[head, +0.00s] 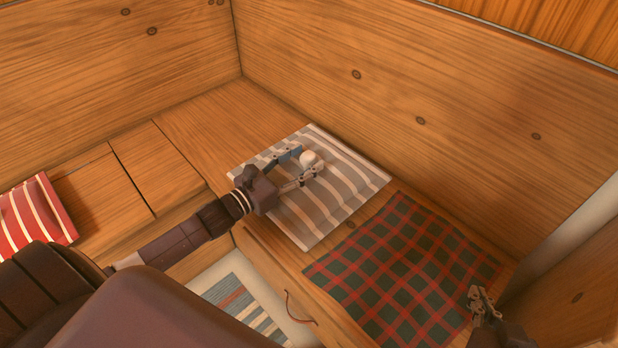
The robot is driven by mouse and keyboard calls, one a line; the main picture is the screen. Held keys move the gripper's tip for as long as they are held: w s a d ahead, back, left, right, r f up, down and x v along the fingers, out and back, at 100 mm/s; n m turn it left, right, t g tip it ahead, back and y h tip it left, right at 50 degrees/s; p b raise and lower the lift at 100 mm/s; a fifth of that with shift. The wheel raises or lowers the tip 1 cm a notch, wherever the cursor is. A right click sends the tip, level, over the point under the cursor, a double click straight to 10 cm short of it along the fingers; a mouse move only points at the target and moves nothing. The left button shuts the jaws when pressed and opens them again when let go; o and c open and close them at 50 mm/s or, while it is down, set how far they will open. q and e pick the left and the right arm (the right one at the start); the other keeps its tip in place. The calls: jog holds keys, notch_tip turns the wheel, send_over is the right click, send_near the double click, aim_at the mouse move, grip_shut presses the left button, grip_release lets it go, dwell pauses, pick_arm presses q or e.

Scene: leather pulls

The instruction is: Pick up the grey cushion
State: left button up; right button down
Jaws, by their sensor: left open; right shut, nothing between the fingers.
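The grey cushion (345,190), with pale stripes, lies flat on the wooden bench near the corner of the back walls. My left gripper (307,165) is over the middle of the cushion with its fingers spread. A small pale rounded thing (311,158) shows by its fingertips; I cannot tell what it is. Whether the fingers touch the cushion cannot be told. My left arm hides part of the cushion's left edge. My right gripper (480,298) is shut and empty at the lower right, by the edge of the plaid cloth.
A red and green plaid cloth (405,265) lies on the bench right of the cushion. A red striped cushion (36,215) is at the far left. Wooden walls (420,90) rise behind the bench. A curved leather pull (298,309) and striped rug (240,305) are below.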

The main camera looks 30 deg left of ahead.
pick_arm(q)
jog(key=shift+x, duration=1)
pick_arm(e)
jog(key=shift+w+a+r+t+y, duration=0.2)
jog(key=shift+w+r+t, duration=0.2)
jog(key=shift+r, duration=0.15)
jog(key=shift+w+a+r+t+y, duration=0.1)
jog(key=shift+w+a+r+t, duration=0.05)
jog(key=shift+w+r+t, duration=0.3)
pick_arm(q)
jog(key=shift+c, duration=0.6)
pick_arm(e)
jog(key=shift+s, duration=0.1)
pick_arm(q)
grip_shut()
jog(key=shift+r, duration=0.1)
